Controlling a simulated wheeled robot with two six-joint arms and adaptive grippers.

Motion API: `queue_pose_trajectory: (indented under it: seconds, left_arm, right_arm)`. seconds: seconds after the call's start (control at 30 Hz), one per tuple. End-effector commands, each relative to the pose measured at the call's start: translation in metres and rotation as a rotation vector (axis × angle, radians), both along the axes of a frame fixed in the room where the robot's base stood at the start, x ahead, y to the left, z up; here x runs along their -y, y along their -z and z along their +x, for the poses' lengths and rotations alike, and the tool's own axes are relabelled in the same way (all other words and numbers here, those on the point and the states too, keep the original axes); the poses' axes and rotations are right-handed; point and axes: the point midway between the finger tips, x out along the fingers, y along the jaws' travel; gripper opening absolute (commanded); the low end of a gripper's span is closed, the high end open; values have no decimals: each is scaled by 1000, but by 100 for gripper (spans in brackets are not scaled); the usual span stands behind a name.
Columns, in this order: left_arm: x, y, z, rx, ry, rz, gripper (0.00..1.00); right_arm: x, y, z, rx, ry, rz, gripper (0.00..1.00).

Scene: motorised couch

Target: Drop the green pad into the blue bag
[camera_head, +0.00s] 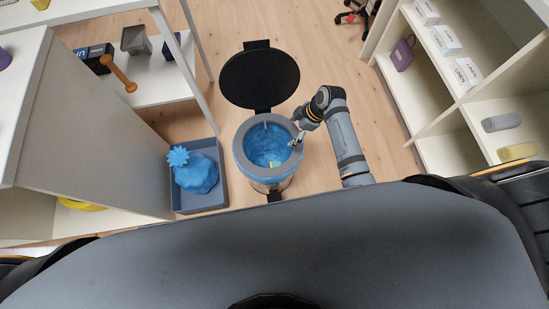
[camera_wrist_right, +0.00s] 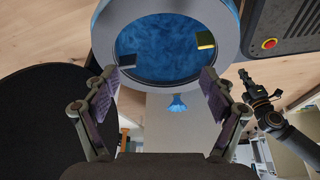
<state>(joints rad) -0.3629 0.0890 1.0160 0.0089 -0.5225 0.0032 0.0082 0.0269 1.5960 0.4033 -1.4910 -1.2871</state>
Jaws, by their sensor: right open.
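The blue bag (camera_head: 258,143) lines a round grey-rimmed bin, and its inside also shows in the right wrist view (camera_wrist_right: 160,35). The green pad (camera_wrist_right: 205,40), dark with a yellow edge, is inside the bag's opening, near its right side in the wrist view. A small yellow bit of it shows in the head view (camera_head: 271,165). My right gripper (camera_head: 295,141) is at the bin's right rim. Its fingers (camera_wrist_right: 161,84) are apart with nothing between them. My left gripper (camera_wrist_right: 262,94) is small at the right of the wrist view, its jaws unclear.
A dark piece (camera_wrist_right: 127,61) is also inside the bag. The bin's black lid (camera_head: 260,79) stands open behind it. A grey tray (camera_head: 208,207) with a tied blue bag (camera_head: 197,175) is to the left. Shelves (camera_head: 440,85) stand at right; floor lies between.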

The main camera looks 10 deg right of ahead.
Motion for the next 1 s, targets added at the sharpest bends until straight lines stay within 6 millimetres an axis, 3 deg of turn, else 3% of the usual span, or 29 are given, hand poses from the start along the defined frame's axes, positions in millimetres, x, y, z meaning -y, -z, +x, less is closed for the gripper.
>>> queue_pose_trajectory:
  seconds: [0.1, 0.3, 1.0]
  left_arm:
    - [0, 0, 0, 0, 0, 0, 0]
    - [0, 0, 0, 0, 0, 0, 0]
    - [0, 0, 0, 0, 0, 0, 0]
  right_arm:
    - [13, -20, -5, 2, -1, -5, 84]
    - [22, -37, -9, 1, 0, -1, 84]
    - [22, -38, -10, 0, 2, -1, 84]
